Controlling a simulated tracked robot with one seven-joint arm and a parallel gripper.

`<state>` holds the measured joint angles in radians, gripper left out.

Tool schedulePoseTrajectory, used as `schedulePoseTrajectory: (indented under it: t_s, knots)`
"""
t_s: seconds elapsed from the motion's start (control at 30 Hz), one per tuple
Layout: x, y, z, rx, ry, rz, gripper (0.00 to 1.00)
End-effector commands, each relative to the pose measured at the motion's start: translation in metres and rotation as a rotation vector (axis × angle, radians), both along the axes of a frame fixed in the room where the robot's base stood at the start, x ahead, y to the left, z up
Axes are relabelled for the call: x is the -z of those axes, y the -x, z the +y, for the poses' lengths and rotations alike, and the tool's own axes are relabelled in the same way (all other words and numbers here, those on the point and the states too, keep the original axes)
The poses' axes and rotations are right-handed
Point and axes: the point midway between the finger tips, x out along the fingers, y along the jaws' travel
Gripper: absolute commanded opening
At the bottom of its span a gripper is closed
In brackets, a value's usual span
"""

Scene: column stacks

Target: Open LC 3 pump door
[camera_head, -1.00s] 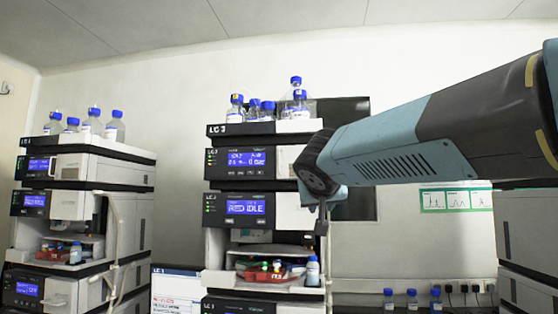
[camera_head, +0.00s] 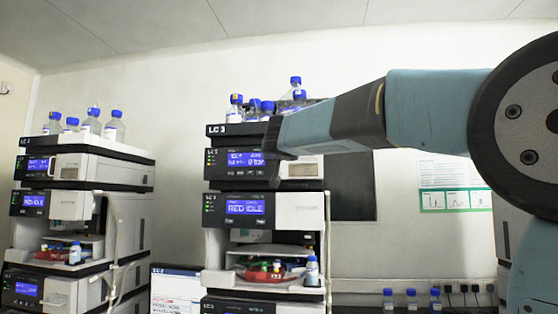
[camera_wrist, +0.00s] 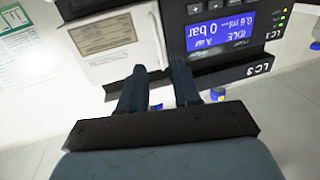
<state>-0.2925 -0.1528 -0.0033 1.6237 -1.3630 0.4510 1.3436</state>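The LC 3 stack (camera_head: 228,130) stands in the middle of the head view. Its pump module has a lit blue display (camera_head: 246,159), and the cream pump door (camera_head: 300,168) is right of it, partly covered by my arm. The door looks closed. In the wrist view, which is upside down, the pump door (camera_wrist: 110,45) with its label plate is at upper left, beside the blue display (camera_wrist: 220,35). My gripper (camera_wrist: 160,68) is open and empty, its fingertips near the door's edge on the display side. I cannot tell whether they touch it.
Blue-capped bottles (camera_head: 237,107) stand on top of the LC 3 stack, close to my arm. Below the pump is a module showing RED IDLE (camera_head: 245,207), then an open bay with a red tray (camera_head: 262,274). Another stack (camera_head: 85,205) stands at left.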

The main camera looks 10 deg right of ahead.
Motion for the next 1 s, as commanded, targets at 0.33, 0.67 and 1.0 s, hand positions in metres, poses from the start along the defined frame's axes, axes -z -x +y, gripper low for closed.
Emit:
schedulePoseTrajectory:
  t_s: [0.33, 0.67, 1.0]
  knots:
    - [0.001, -0.052, -0.008, 0.0, 0.0, 0.001, 0.32]
    - [0.001, -0.067, -0.01, 0.0, 0.001, 0.0, 0.32]
    - [0.0, -0.067, -0.01, 0.0, 0.001, 0.0, 0.2]
